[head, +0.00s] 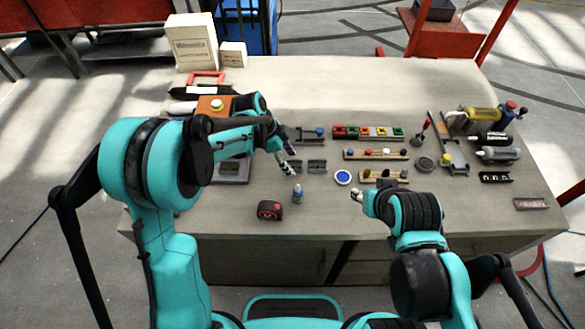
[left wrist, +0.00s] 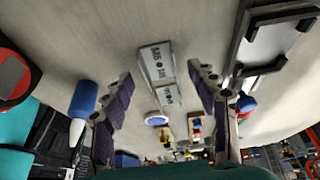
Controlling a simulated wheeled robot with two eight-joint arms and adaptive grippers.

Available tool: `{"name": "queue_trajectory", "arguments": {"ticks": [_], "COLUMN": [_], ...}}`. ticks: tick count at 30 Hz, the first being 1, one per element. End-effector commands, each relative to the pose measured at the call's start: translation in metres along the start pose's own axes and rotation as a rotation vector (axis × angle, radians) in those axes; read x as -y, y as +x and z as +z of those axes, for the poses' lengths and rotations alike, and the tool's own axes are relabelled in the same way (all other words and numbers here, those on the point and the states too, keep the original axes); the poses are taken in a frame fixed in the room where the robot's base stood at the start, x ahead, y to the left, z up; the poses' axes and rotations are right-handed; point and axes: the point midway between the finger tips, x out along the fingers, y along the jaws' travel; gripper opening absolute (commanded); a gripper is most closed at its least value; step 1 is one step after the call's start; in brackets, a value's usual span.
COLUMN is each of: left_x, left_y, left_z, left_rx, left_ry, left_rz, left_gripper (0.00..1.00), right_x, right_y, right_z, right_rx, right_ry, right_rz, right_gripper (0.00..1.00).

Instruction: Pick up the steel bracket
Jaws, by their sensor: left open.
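Two small grey metal bracket-like pieces lie on the bench in the head view, a left one (head: 296,165) and a right one (head: 317,167). In the left wrist view, the nearer grey piece (left wrist: 157,66) lies between and beyond my fingers with dark lettering on its face. I cannot tell which one is the steel bracket. My left gripper (head: 289,160) is open and empty above the left piece, its fingers also showing in the left wrist view (left wrist: 162,75). My right gripper (head: 357,195) is low at the front; its jaws are unclear.
A blue-capped small bottle (head: 297,194) and a red-black tape measure (head: 270,210) stand in front of the pieces. A round blue-topped dish (head: 343,177) is to the right. Coloured bins (head: 367,132) and a rack (head: 376,154) lie behind. Bottles crowd the right side.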

Motion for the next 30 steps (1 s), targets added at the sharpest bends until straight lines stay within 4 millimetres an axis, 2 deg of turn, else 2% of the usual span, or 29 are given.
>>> {"name": "queue_trajectory", "arguments": {"ticks": [1,3,8,9,15,25,30], "left_x": [0.0,0.0,0.0,0.0,0.0,0.0,0.0], "left_y": [0.009,0.012,0.011,0.011,0.011,0.01,-0.001], "left_z": [0.001,0.0,0.0,0.0,0.0,0.0,-0.005], "left_rx": [0.0,0.0,0.0,0.0,0.0,0.0,0.0], "left_ry": [0.0,-0.001,-0.002,-0.002,-0.002,-0.001,-0.001], "left_rz": [0.0,-0.001,-0.001,-0.001,-0.001,-0.001,-0.001], "left_gripper": [0.59,0.59,0.59,0.56,0.03,0.03,0.03], "right_x": [0.0,0.0,0.0,0.0,0.0,0.0,0.0], "right_y": [0.003,0.003,0.002,0.002,0.002,0.002,-0.002], "right_z": [0.002,0.002,0.002,0.002,0.002,0.001,-0.001], "right_rx": [0.0,0.0,0.0,0.0,0.0,0.0,0.0], "right_ry": [0.0,0.0,0.0,0.0,0.0,0.0,0.0], "right_rz": [0.0,0.0,0.0,0.0,0.0,0.0,0.0], "right_gripper": [0.4,0.4,0.4,0.4,0.4,0.4,0.4]}}
